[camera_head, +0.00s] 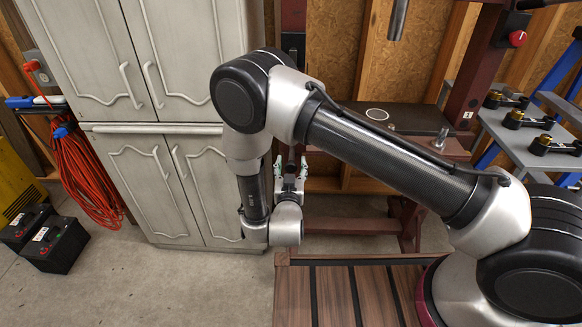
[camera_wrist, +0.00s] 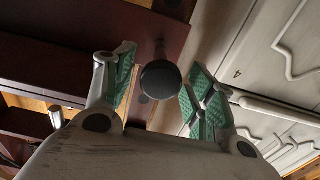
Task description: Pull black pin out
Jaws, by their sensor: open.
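The black pin (camera_wrist: 160,80) shows in the wrist view as a round dark head on a narrow shaft, beside a dark red beam (camera_wrist: 110,28). My gripper (camera_wrist: 160,62) is open, with one green-padded finger on each side of the pin's head. Gaps show between the head and both pads, so the fingers appear not to touch it. In the head view my gripper (camera_head: 291,170) is at the front of the dark red metal frame (camera_head: 350,224). I cannot make out the pin in that view.
Grey cabinets (camera_head: 165,110) stand close to the left of my gripper. A grey shelf (camera_head: 515,130) with several dark and brass parts is at the right. A red cable (camera_head: 85,175) hangs at the left, above black batteries (camera_head: 60,245). Concrete floor lies open before the cabinets.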

